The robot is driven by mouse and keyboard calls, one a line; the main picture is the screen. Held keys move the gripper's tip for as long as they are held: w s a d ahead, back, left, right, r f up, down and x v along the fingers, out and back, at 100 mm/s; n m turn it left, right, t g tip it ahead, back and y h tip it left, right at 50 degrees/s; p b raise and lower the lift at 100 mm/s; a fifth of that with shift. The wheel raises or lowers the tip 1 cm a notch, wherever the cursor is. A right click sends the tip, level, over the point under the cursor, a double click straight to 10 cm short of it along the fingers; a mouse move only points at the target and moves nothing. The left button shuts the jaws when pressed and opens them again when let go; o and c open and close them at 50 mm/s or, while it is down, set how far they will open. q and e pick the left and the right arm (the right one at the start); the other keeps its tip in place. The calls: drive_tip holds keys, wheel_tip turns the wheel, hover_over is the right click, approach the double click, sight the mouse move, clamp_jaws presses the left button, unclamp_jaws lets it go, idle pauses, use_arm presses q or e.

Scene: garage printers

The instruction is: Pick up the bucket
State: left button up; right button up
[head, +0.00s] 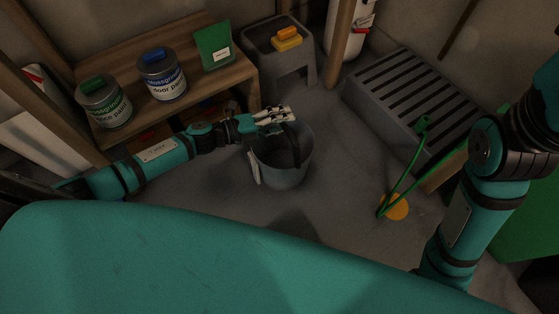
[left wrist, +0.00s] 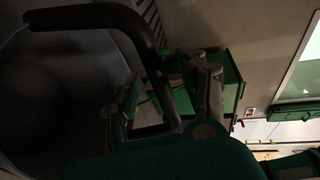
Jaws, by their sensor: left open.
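The grey bucket (head: 284,178) stands on the floor near the middle of the head view, with a pale label on its left side. Its dark handle (head: 291,150) is raised. My left gripper (head: 292,115) is open at the bucket's far rim, by the top of the handle. In the left wrist view the dark handle (left wrist: 148,55) arches across and passes between the open fingers of my left gripper (left wrist: 168,92); I cannot tell if they touch it. The bucket's dark inside (left wrist: 55,100) fills the left. My right arm shows at the right, its gripper out of view.
A wooden shelf (head: 205,80) with two paint cans (head: 104,102) (head: 162,75) and a green packet (head: 214,46) stands at the left. A grey stool (head: 278,62) is behind the bucket.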

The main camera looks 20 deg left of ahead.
use_arm(q)
clamp_jaws()
idle(0.5)
drive_tip(key=shift+r, duration=0.2)
